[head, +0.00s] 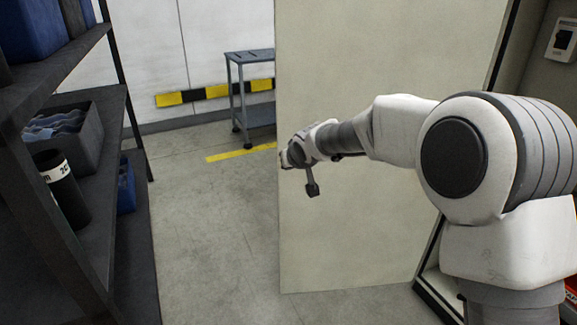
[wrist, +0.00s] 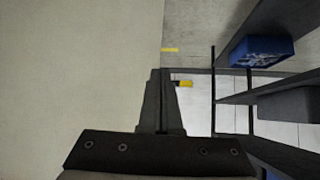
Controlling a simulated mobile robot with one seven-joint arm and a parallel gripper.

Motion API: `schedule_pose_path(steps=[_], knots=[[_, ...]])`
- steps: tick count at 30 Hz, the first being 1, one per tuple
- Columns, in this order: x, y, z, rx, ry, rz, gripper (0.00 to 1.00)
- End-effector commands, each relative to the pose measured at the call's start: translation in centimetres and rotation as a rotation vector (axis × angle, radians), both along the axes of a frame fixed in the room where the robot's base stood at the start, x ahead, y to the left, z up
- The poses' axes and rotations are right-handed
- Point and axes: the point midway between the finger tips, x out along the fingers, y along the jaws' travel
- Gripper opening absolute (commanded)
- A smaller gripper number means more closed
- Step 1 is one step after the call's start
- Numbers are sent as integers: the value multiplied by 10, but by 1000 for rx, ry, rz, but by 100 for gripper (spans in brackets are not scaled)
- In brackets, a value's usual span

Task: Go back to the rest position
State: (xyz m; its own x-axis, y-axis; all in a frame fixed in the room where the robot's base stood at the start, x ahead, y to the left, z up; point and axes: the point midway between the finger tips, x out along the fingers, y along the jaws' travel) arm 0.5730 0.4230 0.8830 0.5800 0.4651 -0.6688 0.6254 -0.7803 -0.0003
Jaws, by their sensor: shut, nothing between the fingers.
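My gripper (head: 284,160) is at the end of my arm, which reaches left across the front of a large pale panel (head: 350,240) in the head view. In the wrist view my gripper (wrist: 161,72) points away from the camera, with its fingers together and nothing between them. The pale panel also fills the left half of the wrist view (wrist: 75,70), close beside the fingers. I cannot tell whether the gripper touches it.
A dark shelf unit (head: 105,170) with bins stands on the left; it also shows at right in the wrist view (wrist: 240,95). A grey cart (head: 250,55) stands at the back wall. The floor (head: 210,220) between shelf and panel is clear.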

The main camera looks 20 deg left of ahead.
Motion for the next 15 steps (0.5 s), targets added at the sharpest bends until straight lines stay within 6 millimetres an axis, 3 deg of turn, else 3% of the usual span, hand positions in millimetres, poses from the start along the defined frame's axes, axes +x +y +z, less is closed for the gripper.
schedule_pose_path(steps=[6,15], knots=[[-22,-12,24,-1,0,1,0],[-31,-16,31,0,0,0,0]])
